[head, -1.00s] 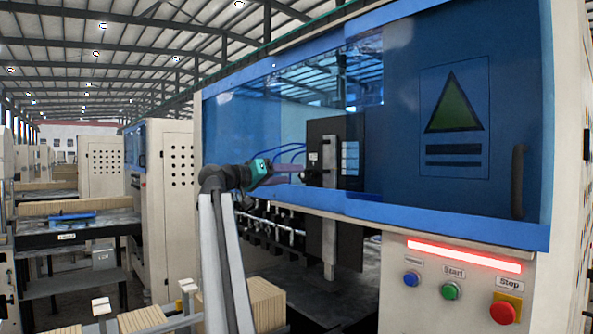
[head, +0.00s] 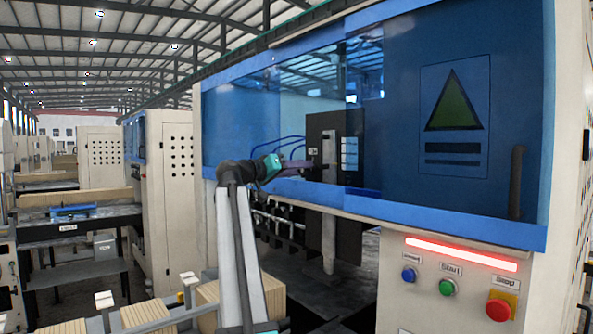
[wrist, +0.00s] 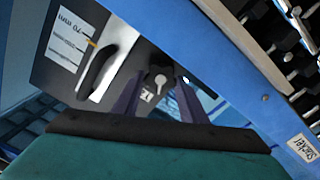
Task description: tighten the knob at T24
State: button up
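In the head view my gripper (head: 302,165) is at the black panel (head: 318,130) behind the machine's blue front. The knob is not visible there.
A blue machine frame bar (wrist: 200,45) runs close beside the fingers. A dark handle (wrist: 97,70) and a white notice (wrist: 68,38) are on the panel. In the head view, blue, green and red buttons (head: 447,288) sit below a lit red strip (head: 460,254).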

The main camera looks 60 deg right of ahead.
jog(key=shift+c, duration=0.9)
jog(key=shift+w+a, duration=0.1)
jog(key=shift+a, duration=0.1)
jog(key=shift+d+b, duration=0.1)
jog(key=shift+b, duration=0.35)
